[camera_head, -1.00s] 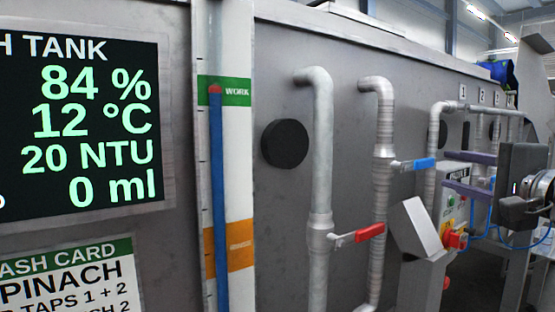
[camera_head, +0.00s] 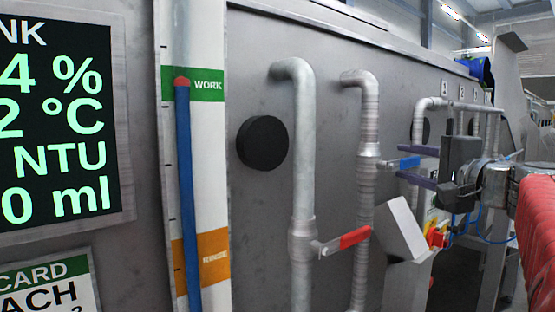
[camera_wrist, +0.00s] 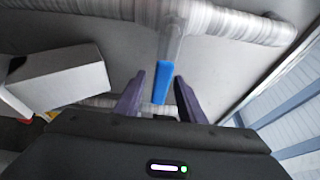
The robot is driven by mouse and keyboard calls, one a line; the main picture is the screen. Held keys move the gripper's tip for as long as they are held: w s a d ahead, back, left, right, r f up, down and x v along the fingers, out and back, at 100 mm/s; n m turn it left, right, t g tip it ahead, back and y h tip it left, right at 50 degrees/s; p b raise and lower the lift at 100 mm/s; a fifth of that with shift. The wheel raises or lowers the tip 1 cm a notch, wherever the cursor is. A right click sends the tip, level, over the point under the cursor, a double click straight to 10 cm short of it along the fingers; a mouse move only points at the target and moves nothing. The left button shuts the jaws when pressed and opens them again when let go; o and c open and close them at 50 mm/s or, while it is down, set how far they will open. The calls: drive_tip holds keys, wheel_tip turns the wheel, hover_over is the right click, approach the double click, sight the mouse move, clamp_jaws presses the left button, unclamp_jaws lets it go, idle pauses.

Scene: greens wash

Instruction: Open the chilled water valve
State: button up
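The blue valve handle (camera_head: 404,164) sticks out to the right from the second, ribbed pipe (camera_head: 368,130) in the head view. It also shows in the wrist view (camera_wrist: 164,82), lying between the two purple fingers. My gripper (camera_head: 408,166) is open, with one finger above the handle and one below it. Neither finger visibly touches the handle. The red valve handle (camera_head: 354,238) sticks out from the nearer pipe (camera_head: 304,150) on the left, lower down.
A grey-white box (camera_head: 402,232) stands close below my gripper, with a red and yellow control (camera_head: 436,234) beside it. A black round knob (camera_head: 262,143) is on the tank wall. The display (camera_head: 60,120) reads partly cut off at left.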

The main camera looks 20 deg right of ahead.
clamp_jaws()
drive_tip(key=shift+d+f, duration=0.1)
idle(0.4)
